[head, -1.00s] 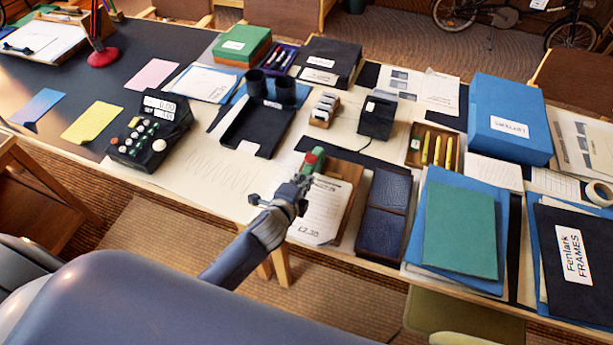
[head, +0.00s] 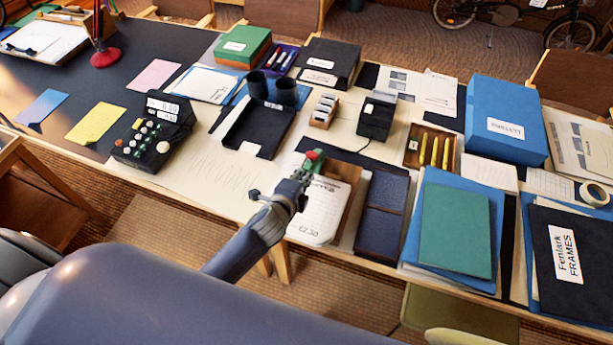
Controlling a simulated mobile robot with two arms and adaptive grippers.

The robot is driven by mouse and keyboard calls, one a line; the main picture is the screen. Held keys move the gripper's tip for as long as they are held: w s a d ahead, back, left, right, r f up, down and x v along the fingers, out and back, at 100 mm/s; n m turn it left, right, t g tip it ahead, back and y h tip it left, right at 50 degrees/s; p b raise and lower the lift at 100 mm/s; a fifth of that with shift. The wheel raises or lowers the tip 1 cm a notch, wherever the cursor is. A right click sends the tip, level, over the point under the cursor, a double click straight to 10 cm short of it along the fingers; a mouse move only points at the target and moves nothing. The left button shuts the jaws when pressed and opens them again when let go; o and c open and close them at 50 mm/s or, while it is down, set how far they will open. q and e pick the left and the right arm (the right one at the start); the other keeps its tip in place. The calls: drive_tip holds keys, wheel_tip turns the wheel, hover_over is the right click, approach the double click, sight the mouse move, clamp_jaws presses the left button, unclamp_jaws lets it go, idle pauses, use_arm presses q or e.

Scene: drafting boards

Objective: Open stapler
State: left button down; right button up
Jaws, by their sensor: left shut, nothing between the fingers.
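A small green stapler with a red part (head: 312,160) lies on the brown board that bears a white paper pad, near the table's front middle. My left gripper (head: 300,180) reaches in from the front over the pad, its tip right at the stapler's near end. It is shut with nothing held. The gripper hides the stapler's near part, so I cannot tell whether they touch or whether the stapler is open. My right gripper is not in view.
A dark blue case (head: 383,214) lies just right of the pad. A black tray (head: 250,132) is behind to the left, and a black till-like machine (head: 157,135) stands farther left. Bare drawing paper (head: 205,165) lies between. Green and blue folders (head: 455,230) cover the right.

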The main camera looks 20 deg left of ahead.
sight(305, 167)
use_arm(q)
drive_tip(key=shift+w+r, duration=0.3)
drive_tip(key=shift+r, duration=0.2)
drive_tip(key=shift+w+r+p, duration=0.45)
drive_tip(key=shift+r+p, duration=0.35)
drive_tip(key=shift+p, duration=0.3)
drive_tip(key=shift+w+r+p, duration=0.35)
drive_tip(key=shift+r+p, duration=0.2)
drive_tip(key=shift+r, duration=0.05)
drive_tip(key=shift+w+r, duration=0.2)
drive_tip(key=shift+w, duration=0.05)
